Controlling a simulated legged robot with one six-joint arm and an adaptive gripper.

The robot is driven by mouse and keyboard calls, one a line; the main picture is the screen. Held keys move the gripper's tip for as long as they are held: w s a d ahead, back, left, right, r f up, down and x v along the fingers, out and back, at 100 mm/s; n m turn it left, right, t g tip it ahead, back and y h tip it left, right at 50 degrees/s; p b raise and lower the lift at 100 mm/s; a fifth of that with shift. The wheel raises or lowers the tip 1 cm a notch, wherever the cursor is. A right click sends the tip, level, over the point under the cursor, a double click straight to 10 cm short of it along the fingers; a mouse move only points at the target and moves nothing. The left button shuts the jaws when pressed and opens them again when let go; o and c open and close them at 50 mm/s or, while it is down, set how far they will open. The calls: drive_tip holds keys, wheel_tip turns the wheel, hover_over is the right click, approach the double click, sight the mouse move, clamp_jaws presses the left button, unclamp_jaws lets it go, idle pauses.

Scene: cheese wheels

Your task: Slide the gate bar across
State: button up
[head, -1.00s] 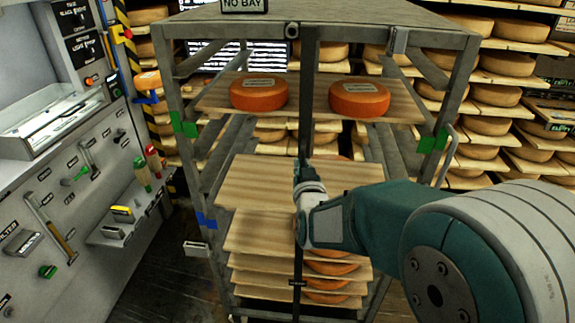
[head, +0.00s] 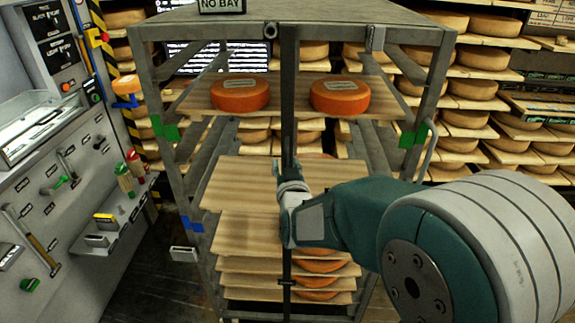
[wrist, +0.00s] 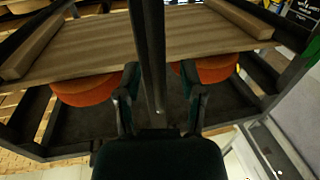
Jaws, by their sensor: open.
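The gate bar (head: 288,100) is a dark upright bar across the front middle of the grey metal rack (head: 145,75). My gripper (head: 281,172) is at the bar about halfway down the rack. In the wrist view the bar (wrist: 150,45) runs between the two open fingers of my gripper (wrist: 160,100), with gaps showing on both sides. The fingertips in the head view are partly hidden against the bar. A dark ring (head: 271,30) and a light metal catch (head: 376,38) are on the rack's top front rail.
Two orange cheese wheels (head: 239,95) (head: 340,97) sit on the upper board behind the bar. Lower boards (head: 240,235) jut forward. A tool panel (head: 60,190) stands left; cheese shelves (head: 490,90) stand behind and right.

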drive_tip(key=s+d, duration=0.2)
drive_tip(key=s, duration=0.9)
drive_tip(key=shift+s+d, duration=0.25)
drive_tip(key=shift+s, duration=0.05)
drive_tip(key=shift+d, duration=0.1)
drive_tip(key=s+d+m+g+h, duration=0.2)
drive_tip(key=s+d+g+h, duration=0.1)
drive_tip(key=s+d+g, duration=0.9)
drive_tip(key=s+d, duration=0.4)
drive_tip(key=s, duration=0.3)
drive_tip(key=shift+d+r, duration=0.2)
drive_tip(key=shift+d, duration=0.05)
